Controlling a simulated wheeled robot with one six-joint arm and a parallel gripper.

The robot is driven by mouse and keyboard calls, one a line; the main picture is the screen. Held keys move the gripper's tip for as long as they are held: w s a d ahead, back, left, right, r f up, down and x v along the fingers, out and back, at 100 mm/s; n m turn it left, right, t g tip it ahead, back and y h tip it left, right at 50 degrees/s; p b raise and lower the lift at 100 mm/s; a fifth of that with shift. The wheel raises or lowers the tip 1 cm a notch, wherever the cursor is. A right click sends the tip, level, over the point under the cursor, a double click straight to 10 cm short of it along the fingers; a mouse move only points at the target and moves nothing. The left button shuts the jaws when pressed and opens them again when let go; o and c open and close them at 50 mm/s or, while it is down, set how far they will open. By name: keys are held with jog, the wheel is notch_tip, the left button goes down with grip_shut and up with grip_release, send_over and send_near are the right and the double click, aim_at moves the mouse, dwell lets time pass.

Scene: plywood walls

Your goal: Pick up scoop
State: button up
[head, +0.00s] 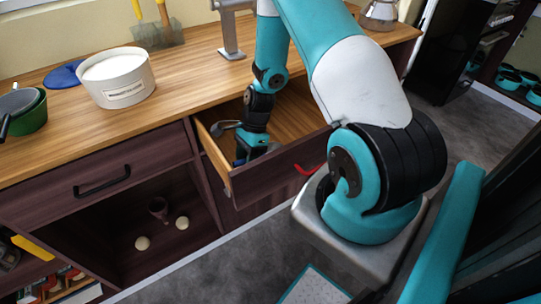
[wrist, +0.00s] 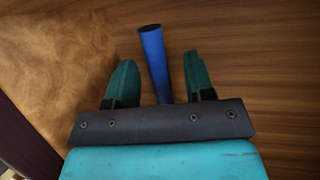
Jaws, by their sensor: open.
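My gripper (wrist: 160,76) is open, with one teal finger on each side of a blue handle (wrist: 154,62). Gaps show between the handle and both fingers. The handle appears to be the scoop's; its lower part is hidden behind the gripper's dark base. In the head view my gripper (head: 252,147) reaches down into the open drawer (head: 288,160), partly hidden by the drawer front. A grey rounded piece (head: 223,127), perhaps the scoop's bowl, shows at the drawer's left side. I cannot tell whether it joins the blue handle.
The drawer walls and front stand close around my gripper. A white tub (head: 118,80), a blue flat item (head: 64,75) and a green pot (head: 27,112) stand on the wooden counter (head: 180,75). An open compartment (head: 125,235) below holds a cup and two round pieces.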

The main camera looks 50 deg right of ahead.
jog(key=shift+a+f, duration=0.2)
jog(key=shift+f, duration=0.3)
grip_shut()
jog(key=shift+r, duration=0.15)
notch_tip(320, 180, up, 20)
